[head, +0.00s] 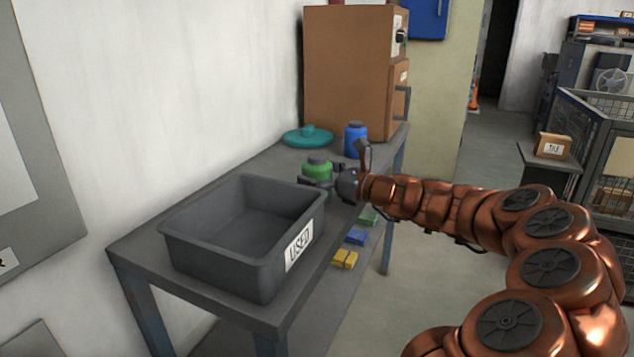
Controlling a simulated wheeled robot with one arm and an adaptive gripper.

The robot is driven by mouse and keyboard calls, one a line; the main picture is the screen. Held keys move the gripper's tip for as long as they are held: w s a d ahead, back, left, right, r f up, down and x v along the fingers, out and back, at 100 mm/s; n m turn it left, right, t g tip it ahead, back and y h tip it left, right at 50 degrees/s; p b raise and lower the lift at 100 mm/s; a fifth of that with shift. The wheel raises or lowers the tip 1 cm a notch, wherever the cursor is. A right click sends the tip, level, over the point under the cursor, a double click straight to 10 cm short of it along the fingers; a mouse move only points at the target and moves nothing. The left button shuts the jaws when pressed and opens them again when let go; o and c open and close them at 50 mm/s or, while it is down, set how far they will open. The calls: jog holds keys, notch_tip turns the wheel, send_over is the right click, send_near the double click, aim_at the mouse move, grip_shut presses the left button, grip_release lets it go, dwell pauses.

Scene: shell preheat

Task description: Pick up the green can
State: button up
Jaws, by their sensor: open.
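The green can (317,168) stands upright on the grey table (131,249), just behind the far right corner of the grey bin. My gripper (318,184) is at the can, reaching in from the right, with its dark fingers low on the can. The gripper is open. Part of the can's lower body is hidden by the fingers and the bin's rim, and I cannot tell whether the fingers touch it.
The grey bin (215,249) labelled USED stands close in front. A blue can (355,140), a teal lid (308,137) and a brown oven-like cabinet (345,75) are behind. Small green, blue and yellow blocks (344,259) lie on the lower shelf.

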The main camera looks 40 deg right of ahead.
jog(key=shift+c, duration=0.4)
jog(key=c, duration=1.5)
jog(key=shift+o, duration=0.2)
jog(key=shift+r, duration=0.1)
